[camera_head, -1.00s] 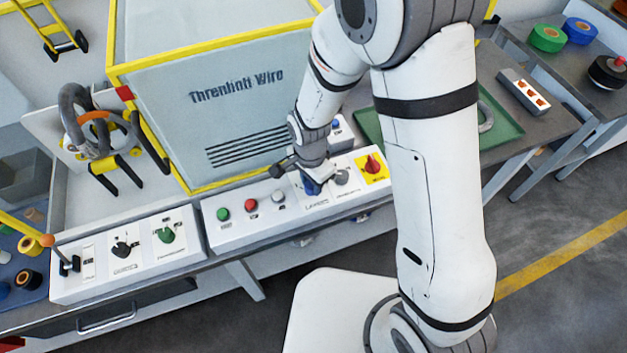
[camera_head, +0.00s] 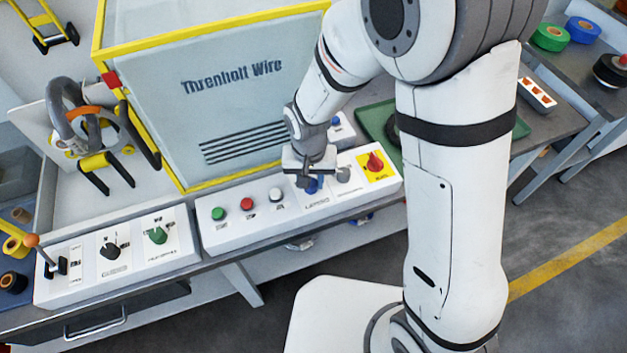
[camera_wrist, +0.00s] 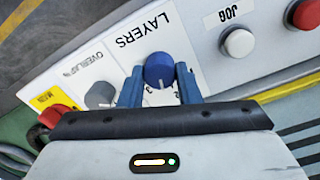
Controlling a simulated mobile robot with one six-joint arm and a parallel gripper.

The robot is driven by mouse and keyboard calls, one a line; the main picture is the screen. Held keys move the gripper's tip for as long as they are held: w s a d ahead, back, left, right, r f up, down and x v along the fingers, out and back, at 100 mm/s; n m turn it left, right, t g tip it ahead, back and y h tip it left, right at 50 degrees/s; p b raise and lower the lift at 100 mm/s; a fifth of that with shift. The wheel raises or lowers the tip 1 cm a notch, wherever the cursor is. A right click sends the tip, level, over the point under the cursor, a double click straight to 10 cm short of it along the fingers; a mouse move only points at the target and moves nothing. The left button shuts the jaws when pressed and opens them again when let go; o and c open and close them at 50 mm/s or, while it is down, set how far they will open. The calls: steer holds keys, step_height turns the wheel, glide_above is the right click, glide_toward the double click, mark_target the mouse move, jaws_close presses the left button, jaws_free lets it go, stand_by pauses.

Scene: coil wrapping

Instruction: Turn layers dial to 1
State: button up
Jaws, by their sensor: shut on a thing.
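The blue layers dial (camera_wrist: 159,70) sits on a white panel under the printed word LAYERS in the wrist view. Its white pointer line is at the lower side of the knob, toward my gripper body. My gripper (camera_wrist: 158,76) has one blue finger on each side of the knob and is shut on it. In the head view the dial (camera_head: 312,187) shows as a bit of blue below my gripper (camera_head: 311,181). The numbers around the dial are mostly hidden, so the setting is not readable.
On the same panel are a grey overlap knob (camera_wrist: 100,95), a white JOG button (camera_wrist: 238,43), a red button (camera_wrist: 305,14) and a red switch on yellow (camera_head: 375,161). A green button (camera_head: 218,214) is further left. The wire machine (camera_head: 215,90) stands close behind.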

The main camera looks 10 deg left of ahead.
mark_target(312, 183)
steer(key=n+b, duration=0.1)
steer(key=n, duration=0.2)
steer(key=n+b, duration=0.1)
steer(key=n, duration=0.3)
steer(key=shift+s+d+f, duration=0.15)
steer(key=n+b, duration=0.1)
steer(key=n, duration=0.3)
steer(key=shift+n, duration=1.8)
steer(key=o, duration=0.9)
steer(key=shift+w, duration=0.2)
steer(key=shift+c, duration=0.2)
steer(key=shift+o, duration=0.6)
steer(key=shift+r, duration=0.2)
step_height(312, 183, up, 8)
steer(key=shift+s+f, duration=0.1)
steer(key=shift+f, duration=0.05)
